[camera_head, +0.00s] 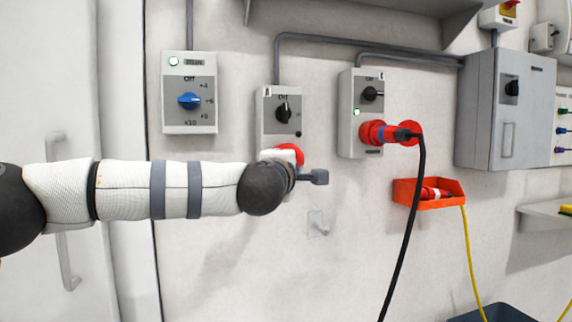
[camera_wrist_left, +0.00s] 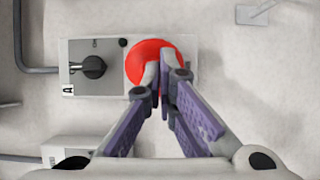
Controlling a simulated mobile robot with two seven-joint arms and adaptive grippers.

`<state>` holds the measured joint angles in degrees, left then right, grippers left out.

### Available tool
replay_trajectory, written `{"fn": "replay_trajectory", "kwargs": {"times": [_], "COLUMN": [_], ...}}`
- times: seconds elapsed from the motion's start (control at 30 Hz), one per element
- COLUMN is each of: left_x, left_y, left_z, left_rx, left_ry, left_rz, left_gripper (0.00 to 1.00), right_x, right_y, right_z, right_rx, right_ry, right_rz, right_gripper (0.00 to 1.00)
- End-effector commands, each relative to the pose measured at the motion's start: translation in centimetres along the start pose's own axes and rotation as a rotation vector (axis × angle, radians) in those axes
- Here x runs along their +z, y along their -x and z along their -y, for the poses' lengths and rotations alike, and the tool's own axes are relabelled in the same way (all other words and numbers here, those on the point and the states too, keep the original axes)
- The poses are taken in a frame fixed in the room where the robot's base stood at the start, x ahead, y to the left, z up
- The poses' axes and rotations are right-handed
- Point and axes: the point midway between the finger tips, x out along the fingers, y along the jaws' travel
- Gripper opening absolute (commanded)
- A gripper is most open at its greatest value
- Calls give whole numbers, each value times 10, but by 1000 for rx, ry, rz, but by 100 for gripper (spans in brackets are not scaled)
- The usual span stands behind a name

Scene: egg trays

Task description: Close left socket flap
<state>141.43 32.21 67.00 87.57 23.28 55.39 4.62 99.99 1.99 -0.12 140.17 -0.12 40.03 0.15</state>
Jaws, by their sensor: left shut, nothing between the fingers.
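The left socket is a grey box (camera_head: 268,110) marked A, with a black rotary switch and a red round flap (camera_head: 291,152) at its lower end. My left arm reaches across in front of it and hides most of the flap. In the left wrist view the red flap (camera_wrist_left: 146,58) shows as a broad disc beside the switch. My left gripper (camera_wrist_left: 166,78) is shut and empty, its fingertips overlapping the flap's lower right edge in that view. I cannot tell whether they touch it, or how far the flap stands open. My right gripper is out of view.
A blue-knob switch box (camera_head: 190,112) is to the left. An orange bin (camera_head: 428,201) and grey cabinet (camera_head: 480,110) are further right.

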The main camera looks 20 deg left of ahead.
Motion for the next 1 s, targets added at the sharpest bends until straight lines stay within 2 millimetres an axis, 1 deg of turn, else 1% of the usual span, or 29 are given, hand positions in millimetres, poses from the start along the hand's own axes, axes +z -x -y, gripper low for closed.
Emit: {"fn": "replay_trajectory", "kwargs": {"times": [0.03, 0.17, 0.4, 0.7, 1.0], "left_x": [2, 5, 13, 21, 23], "left_y": [0, -2, -11, -26, -34], "left_z": [-3, -5, -5, 2, 0], "left_rx": [3, 6, 7, 0, 0], "left_ry": [-2, -2, -1, 0, 0], "left_rz": [-9, -55, -197, -394, -393], "left_gripper": [0, 0, 0, 0, 0], "right_x": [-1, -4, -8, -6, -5], "right_y": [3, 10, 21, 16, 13], "right_z": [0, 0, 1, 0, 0], "right_rx": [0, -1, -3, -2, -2], "right_ry": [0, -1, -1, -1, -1], "right_rz": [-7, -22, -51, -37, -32], "right_gripper": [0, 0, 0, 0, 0]}}
